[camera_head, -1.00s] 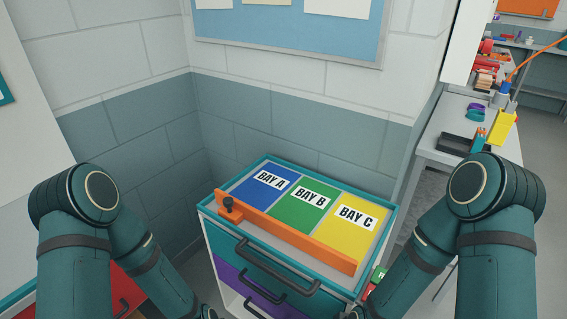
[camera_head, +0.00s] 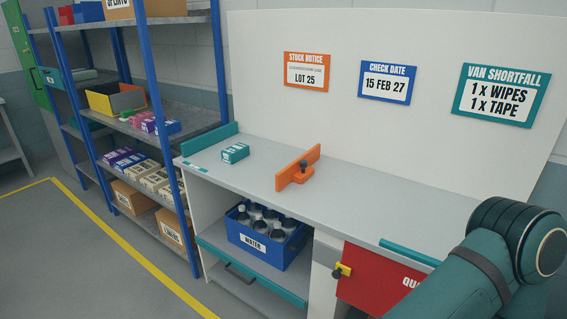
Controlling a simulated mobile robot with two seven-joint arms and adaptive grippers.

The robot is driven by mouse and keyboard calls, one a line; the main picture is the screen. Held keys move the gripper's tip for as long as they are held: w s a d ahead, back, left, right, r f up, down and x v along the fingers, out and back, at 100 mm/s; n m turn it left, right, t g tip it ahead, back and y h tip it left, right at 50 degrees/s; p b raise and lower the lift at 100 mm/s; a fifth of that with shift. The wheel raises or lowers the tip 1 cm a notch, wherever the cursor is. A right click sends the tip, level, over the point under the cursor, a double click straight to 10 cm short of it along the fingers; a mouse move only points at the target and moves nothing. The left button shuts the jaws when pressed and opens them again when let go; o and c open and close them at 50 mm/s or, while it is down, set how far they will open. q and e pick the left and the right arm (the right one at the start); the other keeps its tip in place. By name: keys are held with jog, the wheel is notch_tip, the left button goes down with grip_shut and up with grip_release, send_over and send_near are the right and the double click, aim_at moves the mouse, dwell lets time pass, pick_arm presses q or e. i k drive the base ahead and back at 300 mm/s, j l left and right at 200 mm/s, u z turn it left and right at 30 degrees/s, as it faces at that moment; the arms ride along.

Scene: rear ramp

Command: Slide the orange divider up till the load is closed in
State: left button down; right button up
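The orange divider (camera_head: 298,168) stands upright across the grey bench top, with a dark knob on an orange block at its right side. A small teal and white box (camera_head: 235,153) lies on the bench to the left of the divider. Bare bench shows between the box and the divider. A teal raised edge (camera_head: 209,139) closes the left end of the bench, also apart from the box. One of my arms shows at the lower right, but neither gripper is in view.
A blue crate of bottles labelled WATER (camera_head: 266,240) sits on the shelf below the bench top. A red door (camera_head: 378,284) with a yellow latch is to its right. A blue-posted rack (camera_head: 160,75) with boxes stands at the left. Grey floor is open in front.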

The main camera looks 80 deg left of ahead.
aim_at(299, 171)
jog(key=u, duration=2.6)
jog(key=i+j+u, duration=0.15)
jog(key=i+j, duration=0.45)
jog(key=i, duration=0.15)
